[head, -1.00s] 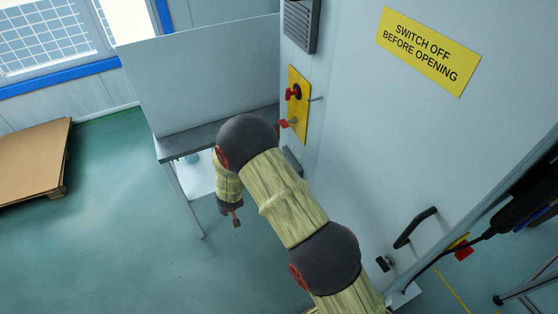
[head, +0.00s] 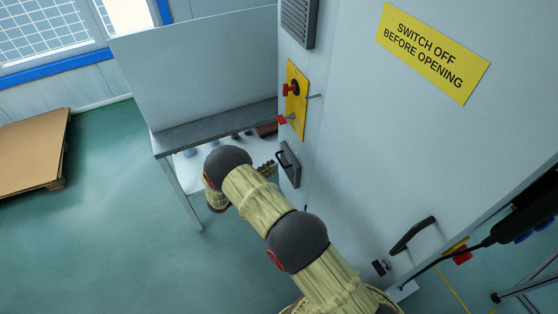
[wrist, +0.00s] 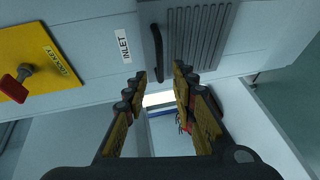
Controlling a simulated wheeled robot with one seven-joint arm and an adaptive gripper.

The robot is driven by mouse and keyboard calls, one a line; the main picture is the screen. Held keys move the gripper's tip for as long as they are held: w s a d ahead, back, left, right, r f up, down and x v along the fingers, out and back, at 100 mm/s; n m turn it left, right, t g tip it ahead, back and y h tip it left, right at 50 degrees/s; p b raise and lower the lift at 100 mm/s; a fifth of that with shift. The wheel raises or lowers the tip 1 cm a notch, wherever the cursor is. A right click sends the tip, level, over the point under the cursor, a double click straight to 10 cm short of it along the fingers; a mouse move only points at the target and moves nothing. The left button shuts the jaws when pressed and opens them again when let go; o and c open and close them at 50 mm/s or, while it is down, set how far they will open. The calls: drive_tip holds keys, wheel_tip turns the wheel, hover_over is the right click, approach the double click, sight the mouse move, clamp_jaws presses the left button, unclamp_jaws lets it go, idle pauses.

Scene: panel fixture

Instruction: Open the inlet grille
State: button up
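The inlet grille (wrist: 205,35) is a grey slatted panel in the wrist view, with a dark bar handle (wrist: 158,52) along its left edge and an "INLET" label (wrist: 124,46) beside it. It looks flush with the cabinet face. In the head view the grille (head: 291,165) is a small dark-edged panel low on the cabinet side, below the yellow plate. My gripper (wrist: 161,76) is open and empty, its fingertips just short of the handle and on either side of it in the picture. In the head view my gripper (head: 267,168) is partly hidden, close left of the grille.
A yellow plate (head: 297,100) with red knobs sits above the grille. A louvred vent (head: 298,22) is higher up. A grey table (head: 215,132) with an upright panel stands close to the left. Open green floor lies at lower left, with a cardboard-topped pallet (head: 30,150).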

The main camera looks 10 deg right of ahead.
sight(279, 159)
drive_tip(key=b+x, duration=0.1)
drive_tip(key=x, duration=0.6)
drive_tip(key=shift+w+d, duration=0.1)
drive_tip(key=shift+c, duration=0.4)
drive_tip(key=shift+f, duration=0.1)
clamp_jaws()
idle(0.4)
